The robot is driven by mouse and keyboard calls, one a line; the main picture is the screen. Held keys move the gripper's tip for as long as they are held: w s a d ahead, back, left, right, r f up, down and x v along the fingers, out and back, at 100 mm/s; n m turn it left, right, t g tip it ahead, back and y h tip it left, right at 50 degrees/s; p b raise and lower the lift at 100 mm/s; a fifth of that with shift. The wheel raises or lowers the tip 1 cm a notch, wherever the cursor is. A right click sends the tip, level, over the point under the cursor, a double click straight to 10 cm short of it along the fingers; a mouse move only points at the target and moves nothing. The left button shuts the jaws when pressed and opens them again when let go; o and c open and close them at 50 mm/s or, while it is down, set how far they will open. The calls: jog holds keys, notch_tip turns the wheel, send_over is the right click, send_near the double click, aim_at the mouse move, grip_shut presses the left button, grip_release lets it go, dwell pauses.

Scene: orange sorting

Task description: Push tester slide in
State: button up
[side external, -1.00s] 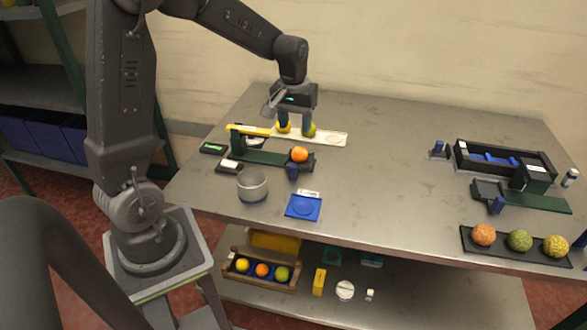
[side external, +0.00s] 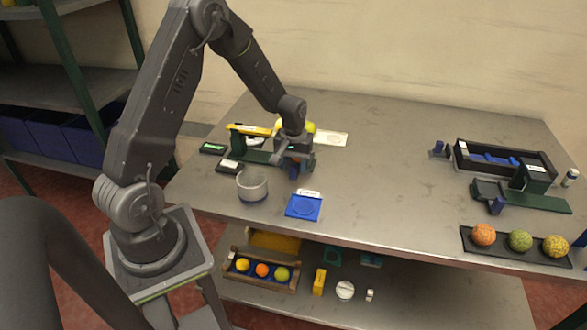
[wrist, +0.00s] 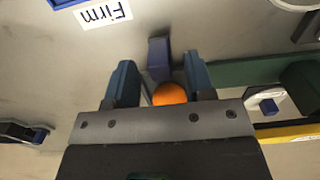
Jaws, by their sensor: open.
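The tester is a dark green rail (side external: 262,157) with a yellow bar (side external: 250,130) above it. Its slide sits at the rail's right end, with a blue handle (side external: 293,172) facing front; the handle also shows in the wrist view (wrist: 160,55). An orange fruit (wrist: 170,94) sits at the slide, between my fingers in the wrist view. In the side view my gripper (side external: 294,157) is low over the slide and mostly hides the fruit. My gripper (wrist: 159,70) is open, with one finger on each side of the fruit and handle. Contact cannot be told.
A grey cup (side external: 252,186) and a blue labelled pad (side external: 303,207) stand in front. A white strip (side external: 332,138) lies behind, with yellow fruit beside my gripper. A second tester (side external: 525,190) and a dark fruit tray (side external: 500,252) are far right. The middle of the table is clear.

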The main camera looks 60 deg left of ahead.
jog(key=shift+f, duration=0.95)
grip_shut()
